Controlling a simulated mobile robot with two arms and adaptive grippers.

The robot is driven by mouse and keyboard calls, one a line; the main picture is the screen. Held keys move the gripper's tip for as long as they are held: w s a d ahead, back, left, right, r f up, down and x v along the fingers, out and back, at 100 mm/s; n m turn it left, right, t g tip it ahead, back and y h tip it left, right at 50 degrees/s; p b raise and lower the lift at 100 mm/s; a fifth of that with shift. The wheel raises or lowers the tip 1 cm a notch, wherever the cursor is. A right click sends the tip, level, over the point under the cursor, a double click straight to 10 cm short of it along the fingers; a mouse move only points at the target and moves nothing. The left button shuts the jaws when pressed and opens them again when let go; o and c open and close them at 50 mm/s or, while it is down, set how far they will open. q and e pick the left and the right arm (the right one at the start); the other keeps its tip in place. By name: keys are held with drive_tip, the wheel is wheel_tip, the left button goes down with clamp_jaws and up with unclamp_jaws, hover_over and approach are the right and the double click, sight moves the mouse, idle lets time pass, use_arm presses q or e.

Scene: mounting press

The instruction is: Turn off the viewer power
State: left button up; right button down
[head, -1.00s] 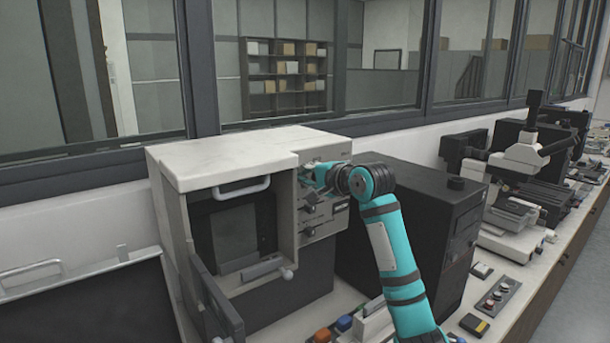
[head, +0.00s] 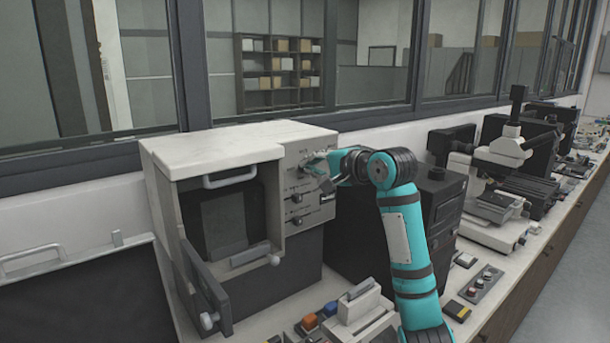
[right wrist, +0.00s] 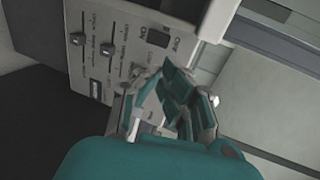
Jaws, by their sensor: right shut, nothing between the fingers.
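The viewer (head: 238,145) is a pale box-shaped machine with an open dark bay and a control panel (head: 296,212) on its right front. My right gripper (head: 318,163) is at the upper part of this panel, shut and empty. In the right wrist view, the gripper (right wrist: 176,80) is in front of the panel, just below a dark switch (right wrist: 158,38) with small lettering beside it that seems to read ON and OFF. The switch position is unclear, and I cannot tell whether the fingertips touch the panel. My left gripper is not in view.
A dark cabinet (head: 440,220) stands right of the viewer, behind my arm. A hinged door (head: 207,290) hangs open at the viewer's front. Microscopes (head: 510,150) stand farther right.

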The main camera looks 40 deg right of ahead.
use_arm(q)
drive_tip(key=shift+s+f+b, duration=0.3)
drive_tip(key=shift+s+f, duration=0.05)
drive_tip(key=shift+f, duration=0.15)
use_arm(e)
drive_tip(key=v, duration=0.2)
drive_tip(key=r+v, duration=0.1)
drive_tip(key=v, duration=0.1)
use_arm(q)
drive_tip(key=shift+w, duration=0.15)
use_arm(e)
drive_tip(key=shift+a, duration=0.1)
